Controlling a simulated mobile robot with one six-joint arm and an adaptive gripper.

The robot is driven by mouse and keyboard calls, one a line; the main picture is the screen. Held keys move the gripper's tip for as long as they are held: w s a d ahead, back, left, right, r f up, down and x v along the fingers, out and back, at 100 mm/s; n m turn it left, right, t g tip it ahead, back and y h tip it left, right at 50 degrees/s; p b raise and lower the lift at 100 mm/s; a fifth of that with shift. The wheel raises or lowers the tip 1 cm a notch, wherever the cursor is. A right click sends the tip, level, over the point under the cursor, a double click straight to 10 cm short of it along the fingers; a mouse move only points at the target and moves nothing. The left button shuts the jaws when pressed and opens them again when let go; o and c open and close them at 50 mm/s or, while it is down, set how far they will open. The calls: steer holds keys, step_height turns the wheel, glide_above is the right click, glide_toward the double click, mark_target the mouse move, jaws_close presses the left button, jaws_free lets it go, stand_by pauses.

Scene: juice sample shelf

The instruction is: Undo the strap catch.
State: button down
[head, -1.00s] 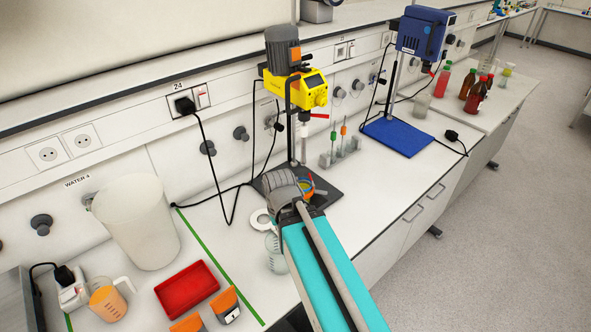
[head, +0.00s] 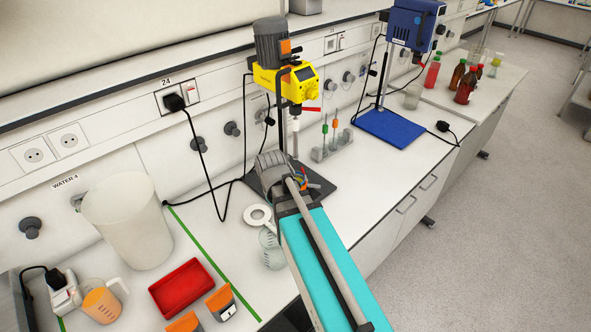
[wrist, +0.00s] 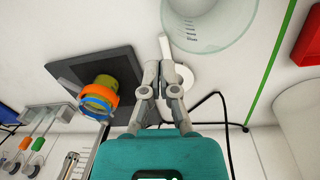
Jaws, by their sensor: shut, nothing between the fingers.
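My gripper (wrist: 160,68) shows in the wrist view with its two fingers together and nothing between them. It is above the bench, beside the dark stand plate. In the head view only a sliver of the banded object (head: 299,179) shows behind my wrist. I cannot make out the strap catch itself; whether one of the bands is the strap is unclear. My fingers are hidden in the head view.
The yellow stirrer (head: 284,80) stands on the dark plate (head: 318,188). A white ring (head: 257,215) and a glass beaker (head: 272,255) are close to my wrist. A red tray (head: 187,287) and white bucket (head: 125,220) stand left. A rack (head: 332,146) stands behind.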

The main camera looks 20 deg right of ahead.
steer(key=w+d+r+n+h, duration=0.1)
steer(key=w+d+n+h, duration=0.1)
steer(key=w+n, duration=0.5)
steer(key=w+d+n+h+b, duration=0.1)
steer(key=w+d+n+h, duration=0.2)
steer(key=w, duration=1.6)
steer(key=d+n, duration=0.1)
steer(key=n, duration=0.3)
steer(key=shift+d+r+g, duration=0.3)
steer(key=shift+d+r, duration=0.05)
steer(key=shift+f, duration=0.15)
steer(key=b+x, duration=0.9)
steer(key=x, duration=0.1)
steer(key=shift+d, duration=0.15)
steer(key=shift+s+d+f+b, duration=0.1)
steer(key=shift+d+f+b, duration=0.2)
steer(key=shift+d, duration=0.6)
steer(key=shift+s+d+f+b, duration=0.1)
steer(key=shift+d+f+b, duration=0.2)
steer(key=shift+d, duration=0.6)
steer(key=shift+a, duration=0.2)
steer(key=shift+d, duration=0.2)
